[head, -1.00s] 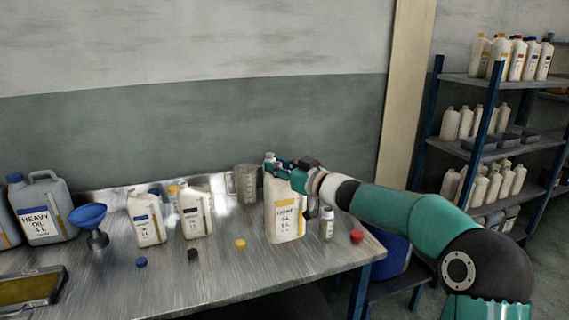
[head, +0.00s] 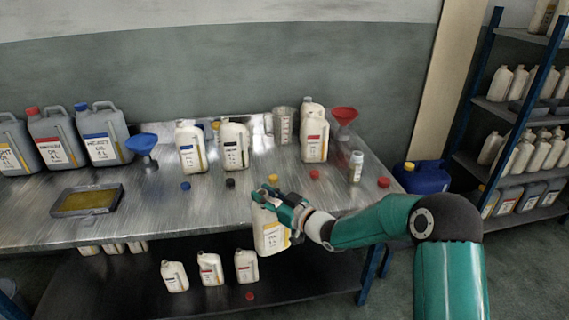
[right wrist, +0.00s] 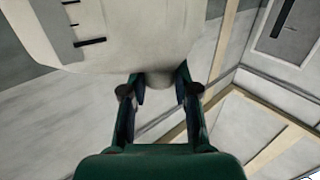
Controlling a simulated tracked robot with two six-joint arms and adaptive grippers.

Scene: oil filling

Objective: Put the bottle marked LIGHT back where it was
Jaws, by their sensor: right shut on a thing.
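My right gripper (head: 276,204) is shut on the neck of a white bottle with a yellow-marked label (head: 271,234), which looks like the LIGHT bottle; its lettering is too small to read now. The bottle hangs nearly upright, a little tilted, in front of the table's front edge. In the right wrist view my fingers (right wrist: 158,92) close around the bottle's neck, and its pale body (right wrist: 130,35) fills the top. The lower shelf (head: 130,285) under the table bears a row of white bottles (head: 210,270). My left gripper is not in view.
The table (head: 110,220) holds white bottles (head: 235,145), a blue funnel (head: 141,144), a red funnel (head: 344,115), a metal tray (head: 87,203) and loose caps, one yellow (head: 272,180). A red cap (head: 250,296) lies on the lower shelf. Right of its bottles the shelf looks clear.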

